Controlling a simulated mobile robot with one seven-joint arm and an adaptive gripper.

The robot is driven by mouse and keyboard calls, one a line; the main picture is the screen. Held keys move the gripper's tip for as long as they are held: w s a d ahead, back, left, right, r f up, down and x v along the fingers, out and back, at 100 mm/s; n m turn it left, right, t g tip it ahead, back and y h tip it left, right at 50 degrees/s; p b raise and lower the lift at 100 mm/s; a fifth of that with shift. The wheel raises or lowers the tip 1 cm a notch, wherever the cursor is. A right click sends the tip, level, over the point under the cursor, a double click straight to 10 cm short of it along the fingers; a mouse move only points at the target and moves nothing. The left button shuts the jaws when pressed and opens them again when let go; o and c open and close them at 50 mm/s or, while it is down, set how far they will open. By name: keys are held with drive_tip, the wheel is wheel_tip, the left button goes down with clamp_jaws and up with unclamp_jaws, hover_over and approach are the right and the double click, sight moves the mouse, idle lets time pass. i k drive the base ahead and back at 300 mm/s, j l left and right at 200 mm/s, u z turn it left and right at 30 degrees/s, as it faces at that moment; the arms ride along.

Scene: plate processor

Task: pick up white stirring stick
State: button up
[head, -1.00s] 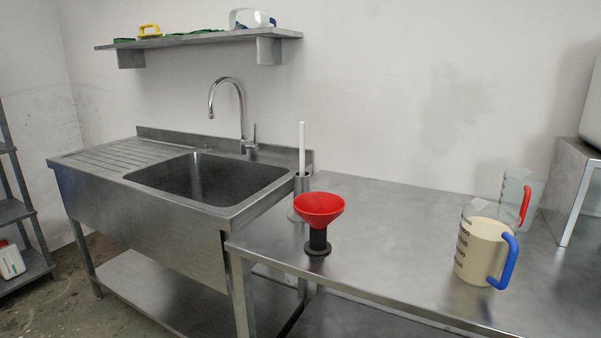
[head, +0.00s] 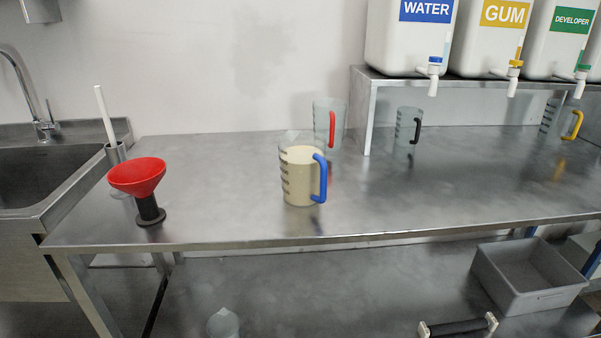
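A red funnel (head: 137,176) on a black stand is just in front and to the right of the holder. My gripper is not in the head view.
A jug with a blue handle (head: 300,175) holds cream-coloured liquid mid-table. A red-handled clear jug (head: 328,122) stands behind it. Labelled tanks (head: 410,45) sit on a raised shelf at right. A grey bin (head: 530,272) is on the lower shelf.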

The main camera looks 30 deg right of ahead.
sight(106, 118)
drive_tip(key=i+j+z, duration=0.3)
drive_tip(key=i+j, duration=0.35)
drive_tip(key=j, duration=0.15)
